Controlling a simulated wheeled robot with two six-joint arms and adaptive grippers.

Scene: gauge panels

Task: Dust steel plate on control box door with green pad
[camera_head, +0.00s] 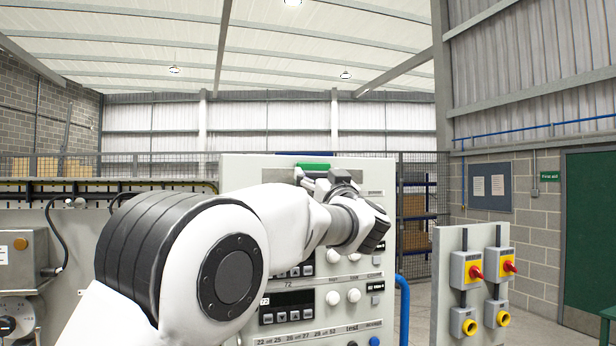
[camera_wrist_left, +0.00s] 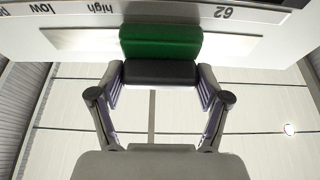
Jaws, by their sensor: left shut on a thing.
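My left gripper (camera_head: 318,179) is raised at the upper part of the pale grey control box door (camera_head: 240,175). It is shut on the black backing of the green pad (camera_head: 314,166). In the left wrist view, which shows the door upside down, the green pad (camera_wrist_left: 160,42) lies across a pale steel plate (camera_wrist_left: 80,38) between printed words and the number 62. I cannot tell whether the pad touches the plate. My right gripper is not in view.
Displays and white knobs (camera_head: 353,295) fill the door's lower part. A blue pipe (camera_head: 403,310) runs at its right edge. A grey panel with red and yellow switches (camera_head: 478,270) stands to the right. A metal box (camera_head: 22,258) with a cable is at the left.

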